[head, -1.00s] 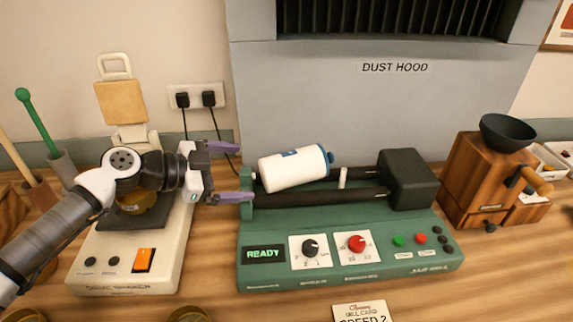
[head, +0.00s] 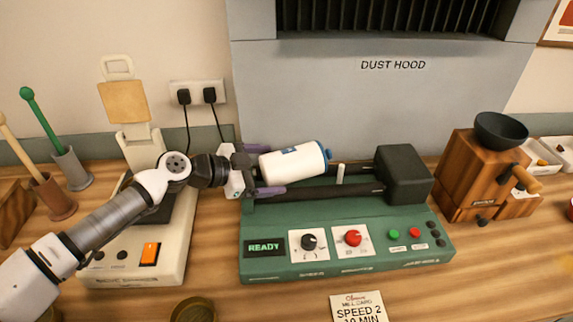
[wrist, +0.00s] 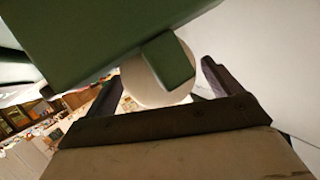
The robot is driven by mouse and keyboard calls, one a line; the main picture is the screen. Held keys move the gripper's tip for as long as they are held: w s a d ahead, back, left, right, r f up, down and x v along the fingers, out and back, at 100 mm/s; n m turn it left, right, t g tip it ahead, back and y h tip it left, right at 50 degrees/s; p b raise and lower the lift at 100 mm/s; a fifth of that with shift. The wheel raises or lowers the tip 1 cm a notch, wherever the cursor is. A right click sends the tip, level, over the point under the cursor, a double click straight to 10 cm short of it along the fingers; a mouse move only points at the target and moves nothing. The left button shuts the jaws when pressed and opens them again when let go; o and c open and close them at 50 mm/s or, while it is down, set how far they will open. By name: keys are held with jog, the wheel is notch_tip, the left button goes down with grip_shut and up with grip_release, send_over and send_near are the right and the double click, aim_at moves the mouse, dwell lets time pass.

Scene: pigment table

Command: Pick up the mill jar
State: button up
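The mill jar (head: 296,162) is a white cylinder with a blue cap at its right end. It lies on its side on the dark rollers of the green roller mill (head: 345,262). My gripper (head: 267,169) is at the jar's left end, open, with one purple-grey finger behind the jar and one in front. In the wrist view my gripper (wrist: 160,80) has the jar's pale round end (wrist: 142,90) between its fingers, with narrow gaps showing. A green block of the mill (wrist: 168,60) hides part of that end.
A dark motor housing (head: 404,178) stands at the rollers' right end. The dust hood (head: 350,100) rises behind. A wooden grinder (head: 478,170) is at right, a cream device (head: 135,262) under my arm at left. A card (head: 358,308) lies in front.

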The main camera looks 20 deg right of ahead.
jog(key=shift+r, duration=0.1)
jog(key=c, duration=1.3)
jog(key=shift+r, duration=0.15)
